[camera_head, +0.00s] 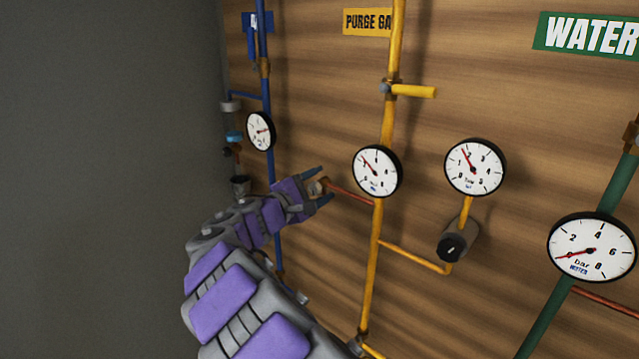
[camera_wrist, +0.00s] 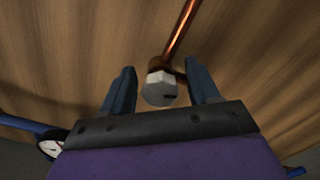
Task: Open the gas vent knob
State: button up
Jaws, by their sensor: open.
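A small grey knob (camera_wrist: 159,92) with a round face and a dark slot sits at the end of a copper pipe (camera_wrist: 181,30). In the head view this copper pipe (camera_head: 350,192) branches left from the yellow purge gas pipe. My gripper (camera_head: 327,183) is open at that pipe's left end, and the knob (camera_head: 315,187) shows partly between its fingers. In the wrist view the dark fingers of my gripper (camera_wrist: 160,72) stand on either side of the knob, with visible gaps. No label on the knob can be read.
A wooden panel (camera_head: 320,60) carries a yellow pipe (camera_head: 388,125) with gauges (camera_head: 376,171) and a black knob (camera_head: 453,247) to the right. A blue pipe (camera_head: 268,165) with a gauge (camera_head: 260,131) runs behind my arm. A green water pipe (camera_head: 565,285) stands at far right.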

jog(key=shift+w+d, duration=0.15)
jog(key=shift+d, duration=0.05)
jog(key=shift+d, duration=0.2)
jog(key=shift+c, duration=1.4)
jog(key=shift+a, duration=0.1)
jog(key=c, duration=0.7)
jog(key=shift+f+b, duration=0.1)
jog(key=shift+b, duration=0.2)
jog(key=shift+c, duration=0.2)
